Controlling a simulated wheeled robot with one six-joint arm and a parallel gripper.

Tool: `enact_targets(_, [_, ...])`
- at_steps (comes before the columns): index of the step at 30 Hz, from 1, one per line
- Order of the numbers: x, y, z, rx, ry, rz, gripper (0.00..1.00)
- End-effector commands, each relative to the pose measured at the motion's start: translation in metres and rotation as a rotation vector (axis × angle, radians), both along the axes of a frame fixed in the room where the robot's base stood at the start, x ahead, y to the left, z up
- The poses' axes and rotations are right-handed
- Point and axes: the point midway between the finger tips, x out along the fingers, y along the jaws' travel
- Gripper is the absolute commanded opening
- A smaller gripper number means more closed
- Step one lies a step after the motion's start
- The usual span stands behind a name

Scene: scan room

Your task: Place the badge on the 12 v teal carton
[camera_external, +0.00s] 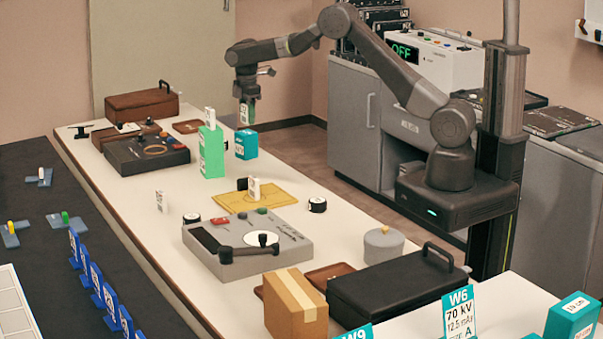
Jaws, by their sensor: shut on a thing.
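My gripper (249,103) points down above the far right part of the table. It is shut on a small white badge (244,114), which hangs upright with a little green beside it. The teal carton (246,146) stands on the table just below the badge; a small gap seems to lie between them. The print on the carton is too small to read.
A taller green carton (211,152) with a white tag (210,117) on top stands just left of the teal one. A yellow board (232,200) holds another white tag (254,189). A dark device (146,154) and brown case (142,104) stand farther left.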

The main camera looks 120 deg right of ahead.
Motion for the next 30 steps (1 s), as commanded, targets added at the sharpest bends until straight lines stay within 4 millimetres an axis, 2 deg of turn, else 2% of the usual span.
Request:
enact_targets(3, [0.0, 0.0, -0.018, 0.003, 0.002, 0.0, 0.2])
enact_targets(6, [0.0, 0.0, -0.027, 0.001, 0.001, 0.0, 0.2])
enact_targets(16, [0.0, 0.0, -0.031, 0.0, 0.0, 0.0, 0.2])
enact_targets(17, [0.0, 0.0, -0.031, 0.0, 0.0, 0.0, 0.45])
enact_targets(20, [0.0, 0.0, -0.03, 0.0, 0.0, 0.0, 0.63])
enact_targets(30, [0.0, 0.0, -0.025, 0.0, 0.0, 0.0, 0.63])
